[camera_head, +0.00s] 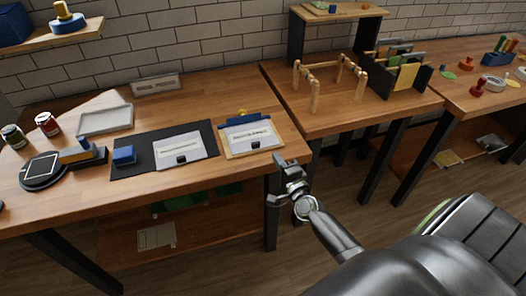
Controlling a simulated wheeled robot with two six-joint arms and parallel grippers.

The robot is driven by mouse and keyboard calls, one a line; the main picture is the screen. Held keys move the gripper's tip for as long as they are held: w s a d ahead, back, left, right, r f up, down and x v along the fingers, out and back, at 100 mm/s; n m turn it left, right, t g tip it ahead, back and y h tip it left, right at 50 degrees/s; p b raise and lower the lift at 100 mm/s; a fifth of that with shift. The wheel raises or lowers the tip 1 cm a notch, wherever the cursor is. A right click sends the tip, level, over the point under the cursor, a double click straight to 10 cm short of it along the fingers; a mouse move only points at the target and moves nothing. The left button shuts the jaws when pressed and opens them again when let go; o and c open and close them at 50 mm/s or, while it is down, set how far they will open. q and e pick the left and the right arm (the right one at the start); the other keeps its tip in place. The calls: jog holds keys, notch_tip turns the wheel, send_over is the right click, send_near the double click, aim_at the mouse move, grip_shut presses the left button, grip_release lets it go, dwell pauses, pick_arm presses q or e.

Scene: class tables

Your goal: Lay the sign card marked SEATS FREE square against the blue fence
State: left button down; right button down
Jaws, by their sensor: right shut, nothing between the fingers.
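A white card (180,151) with a dark block on its lower edge lies on a black mat (145,140). Another white card (250,136) with a similar dark block lies on a wooden board (228,153), below a blue bar (243,121) along the board's far edge. The printing is too small to read, so I cannot tell which card says SEATS FREE. The blue bar looks like the fence. My right gripper (279,181) is shut and empty, beyond the table's right front corner, to the right of and nearer than the board. My left gripper is not in view.
A blue block (123,155) sits on the mat's left. A grey tray (105,119), jars (47,124) and a round black device (43,170) stand further left. A framed sign (156,84) stands at the back. A wooden rack (315,88) is on the middle table.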

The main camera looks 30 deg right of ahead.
aim_at(256, 145)
jog(key=w, duration=0.2)
jog(key=w+a, duration=0.1)
jog(key=w, duration=0.2)
jog(key=shift+a, duration=0.2)
jog(key=shift+w+a, duration=0.35)
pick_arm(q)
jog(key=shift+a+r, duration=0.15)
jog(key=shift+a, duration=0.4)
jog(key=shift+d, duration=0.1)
pick_arm(e)
jog(key=shift+w+a+r, duration=0.1)
jog(key=shift+w+a, duration=0.25)
jog(key=shift+w, duration=0.05)
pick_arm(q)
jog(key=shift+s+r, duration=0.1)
pick_arm(e)
jog(key=shift+a+r, duration=0.1)
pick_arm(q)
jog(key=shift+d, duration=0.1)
